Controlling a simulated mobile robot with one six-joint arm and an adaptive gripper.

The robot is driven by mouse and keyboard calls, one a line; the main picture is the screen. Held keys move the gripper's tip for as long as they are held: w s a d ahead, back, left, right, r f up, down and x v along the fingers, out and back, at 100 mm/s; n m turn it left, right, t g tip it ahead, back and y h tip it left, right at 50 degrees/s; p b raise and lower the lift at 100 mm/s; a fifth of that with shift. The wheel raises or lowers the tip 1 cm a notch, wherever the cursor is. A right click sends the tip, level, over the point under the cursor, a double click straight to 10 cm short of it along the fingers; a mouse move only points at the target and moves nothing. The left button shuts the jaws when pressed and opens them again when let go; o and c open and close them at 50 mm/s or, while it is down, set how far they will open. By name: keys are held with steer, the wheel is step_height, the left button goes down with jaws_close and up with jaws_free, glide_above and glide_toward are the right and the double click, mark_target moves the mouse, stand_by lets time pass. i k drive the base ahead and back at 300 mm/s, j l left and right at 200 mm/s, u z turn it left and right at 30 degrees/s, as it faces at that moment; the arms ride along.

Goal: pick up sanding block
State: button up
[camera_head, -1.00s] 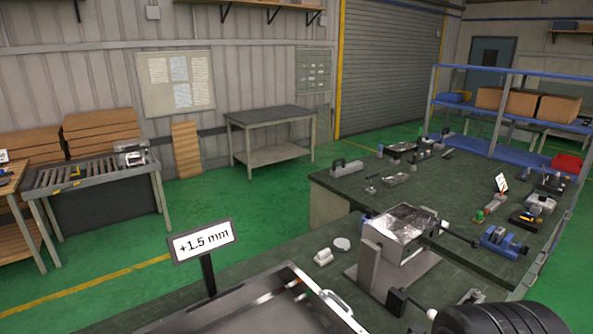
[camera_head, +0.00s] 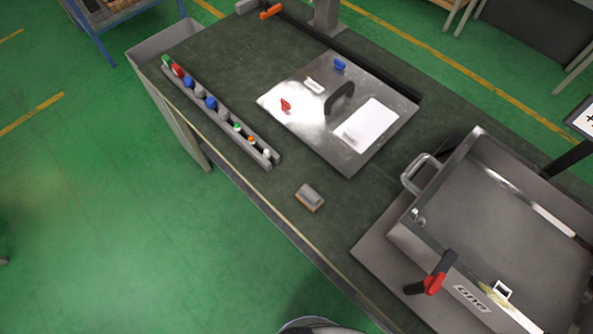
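A small block with a grey top and a brownish lower edge (camera_head: 310,197), which looks like the sanding block, lies on the dark green workbench (camera_head: 240,185) near its front edge. It sits alone, between the rack of bottles and the large metal tray. Nothing touches it. My gripper is not in view. A rounded grey and black part at the bottom edge looks like part of my own body.
A narrow rack (camera_head: 205,117) of several coloured bottles stands left of the block. A metal plate (camera_head: 310,125) with a black handle lies behind it. A large metal tray (camera_head: 480,190) with a red-and-black clamp (camera_head: 432,275) is at right. Bench around the block is clear.

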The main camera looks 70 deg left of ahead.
mark_target(309, 196)
steer(key=k+u, duration=0.1)
steer(key=u, duration=2.3)
steer(key=i+j+z, duration=0.15)
steer(key=j+z, duration=0.15)
steer(key=i+j+z, duration=0.1)
steer(key=j+z, duration=0.5)
steer(key=i+j, duration=0.05)
steer(key=j, duration=0.05)
